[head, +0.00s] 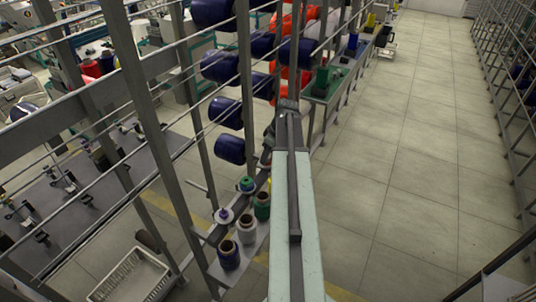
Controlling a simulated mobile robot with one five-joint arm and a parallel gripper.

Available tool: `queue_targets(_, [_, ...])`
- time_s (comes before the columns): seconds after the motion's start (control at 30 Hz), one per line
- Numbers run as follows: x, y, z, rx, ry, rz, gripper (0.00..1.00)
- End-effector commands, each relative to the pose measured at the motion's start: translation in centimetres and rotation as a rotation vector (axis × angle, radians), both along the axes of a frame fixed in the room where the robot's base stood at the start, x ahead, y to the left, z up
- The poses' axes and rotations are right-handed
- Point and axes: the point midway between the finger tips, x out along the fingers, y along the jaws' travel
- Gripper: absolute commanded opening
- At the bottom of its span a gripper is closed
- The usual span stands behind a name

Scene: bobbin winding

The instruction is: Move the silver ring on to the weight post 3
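I cannot make out a silver ring in the head view. No weight post with a readable 3 shows either. Small dark fixtures (70,183) stand on a grey table at the left, behind the rack bars, too small to identify. A long pale beam, likely part of my own body, runs up the middle of the view and hides what is behind it. No fingertips of my gripper can be made out.
A metal rack frame (245,85) with large dark blue bobbins (226,111) fills the left and centre. Thread cones (247,229) stand on a low shelf at its foot. A white crate (131,277) sits at lower left. The tiled aisle (400,150) at right is clear, up to another rack (508,80).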

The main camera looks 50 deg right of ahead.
Motion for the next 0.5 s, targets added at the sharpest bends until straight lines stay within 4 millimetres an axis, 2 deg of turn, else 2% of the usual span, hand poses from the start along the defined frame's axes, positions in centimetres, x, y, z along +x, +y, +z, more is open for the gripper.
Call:
queue_targets(0.3, [-1.5,-0.3,5.7,0.000,0.000,-0.001,0.59])
queue_targets(0.4, [-2.0,-0.5,7.0,0.000,0.000,-0.001,0.59])
queue_targets(0.5, [-2.2,-0.5,7.4,0.000,0.000,-0.001,0.59])
